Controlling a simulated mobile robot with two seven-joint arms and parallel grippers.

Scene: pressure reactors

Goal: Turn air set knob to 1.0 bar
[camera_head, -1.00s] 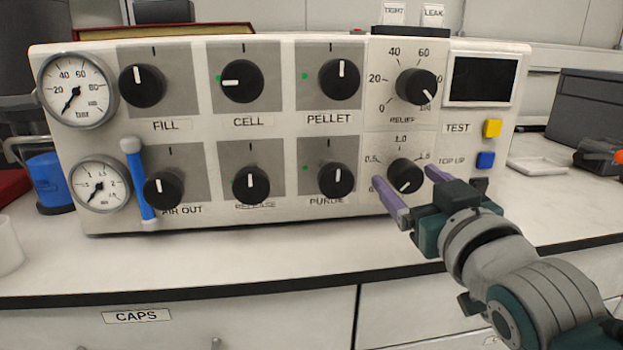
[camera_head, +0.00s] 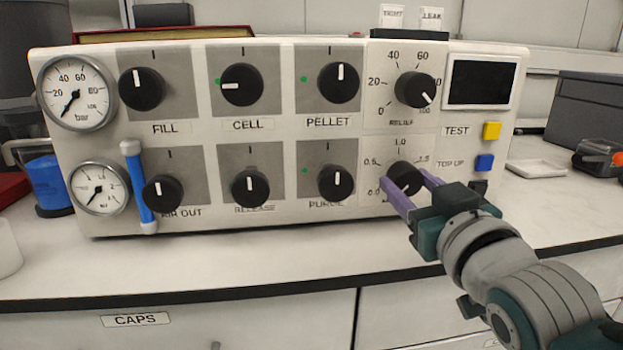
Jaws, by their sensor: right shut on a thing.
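The air set knob (camera_head: 404,178) is a round black knob at the lower right of the panel, with a scale marked 0.0, 0.5, 1.0 and 1.5 around it. My right gripper (camera_head: 412,190) has its two purple fingers on either side of the knob and is shut on it. The fingers and hand partly cover the knob and the label under it. The knob's white pointer line is not clear now. The small lower-left gauge (camera_head: 98,188) has its needle pointing down and left. My left gripper is not in view.
The RELIEF knob (camera_head: 414,90) sits just above. The PURGE knob (camera_head: 337,182) is to the left. Yellow (camera_head: 491,130) and blue (camera_head: 484,162) buttons are to the right. A blue bar handle (camera_head: 139,187) stands between the gauge and AIR OUT. The counter in front is clear.

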